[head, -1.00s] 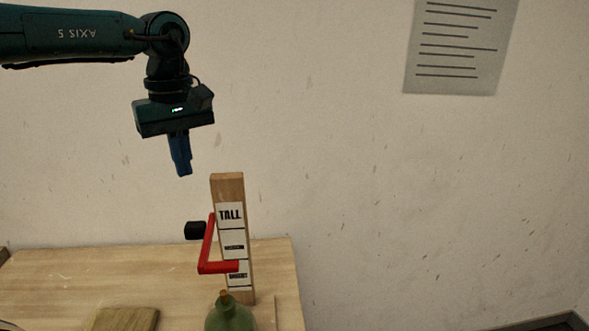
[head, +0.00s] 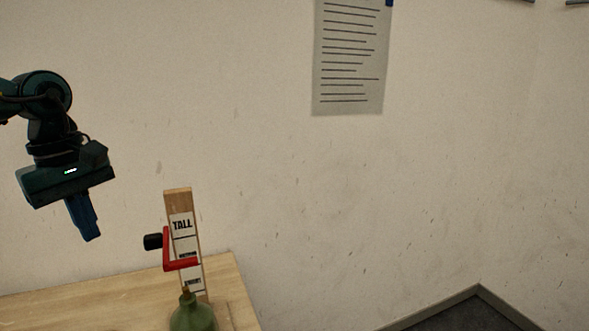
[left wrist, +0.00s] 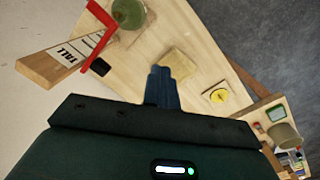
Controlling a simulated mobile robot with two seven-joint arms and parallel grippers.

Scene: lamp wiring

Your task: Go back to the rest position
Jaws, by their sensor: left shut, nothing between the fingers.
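The fingers also show at the middle of the left wrist view (left wrist: 160,70). My right gripper is in neither view.
A wooden post marked TALL (head: 181,224) stands on the wooden table (head: 60,304) with a red bracket (head: 166,255) and a green bottle (head: 193,314) beside it.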

